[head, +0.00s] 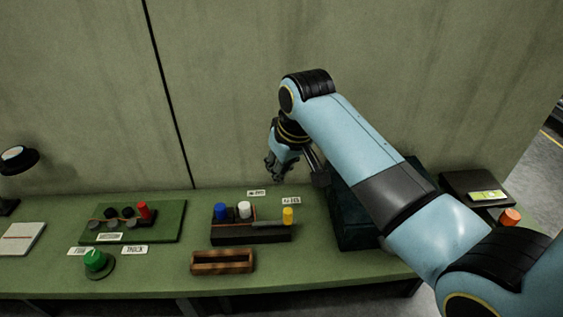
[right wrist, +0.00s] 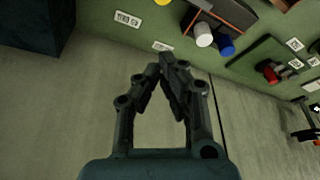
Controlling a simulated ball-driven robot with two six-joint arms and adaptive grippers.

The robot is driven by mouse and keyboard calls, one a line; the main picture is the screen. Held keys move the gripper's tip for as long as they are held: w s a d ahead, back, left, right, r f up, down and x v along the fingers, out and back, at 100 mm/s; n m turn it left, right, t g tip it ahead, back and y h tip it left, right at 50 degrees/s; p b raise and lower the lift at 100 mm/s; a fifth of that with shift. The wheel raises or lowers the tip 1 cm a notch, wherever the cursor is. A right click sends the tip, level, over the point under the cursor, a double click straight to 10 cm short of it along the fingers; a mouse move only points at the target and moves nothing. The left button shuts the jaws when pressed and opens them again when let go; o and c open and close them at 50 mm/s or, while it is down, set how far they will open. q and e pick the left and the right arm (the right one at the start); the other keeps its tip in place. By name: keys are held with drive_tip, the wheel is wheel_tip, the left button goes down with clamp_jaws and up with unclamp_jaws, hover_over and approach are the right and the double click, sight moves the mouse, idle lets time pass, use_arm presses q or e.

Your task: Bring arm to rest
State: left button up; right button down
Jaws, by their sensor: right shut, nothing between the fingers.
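My right arm (head: 365,150) reaches in from the right over the green table (head: 320,245) in the head view. Its elbow is bent high and the right gripper (head: 277,176) hangs in the air near the wall, above the back edge of the table. In the right wrist view the two fingers of this gripper (right wrist: 160,68) meet at their tips, with nothing between them. The gripper is apart from the table and from everything on it. My left gripper is not in view.
Below the gripper a dark rack (head: 262,236) holds blue, white and yellow spools. A wooden tray (head: 223,268) lies in front. Left are a green board (head: 165,222), a green knob (head: 95,260) and a lamp (head: 17,158). A dark box (head: 352,222) stands beneath my right arm.

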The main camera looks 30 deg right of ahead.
drive_tip(key=s+d+r+h, duration=0.1)
drive_tip(key=s+r, duration=0.2)
drive_tip(key=s, duration=1.1)
drive_tip(key=s+d+r, duration=0.2)
drive_tip(key=s+r, duration=0.1)
drive_tip(key=s, duration=1)
wheel_tip(320, 180, down, 39)
drive_tip(key=s+d+g+b, duration=0.2)
drive_tip(key=s+d+b, duration=0.1)
drive_tip(key=b, duration=0.8)
use_arm(q)
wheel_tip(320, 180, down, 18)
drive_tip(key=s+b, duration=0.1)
drive_tip(key=b, duration=0.6)
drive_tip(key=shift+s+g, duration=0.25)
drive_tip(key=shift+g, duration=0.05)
use_arm(e)
drive_tip(key=s+f+g, duration=0.1)
drive_tip(key=s+f, duration=1.6)
drive_tip(key=f, duration=0.4)
drive_tip(key=shift+s+d+f, duration=0.2)
drive_tip(key=shift+s+f, duration=0.05)
drive_tip(key=shift+f, duration=0.15)
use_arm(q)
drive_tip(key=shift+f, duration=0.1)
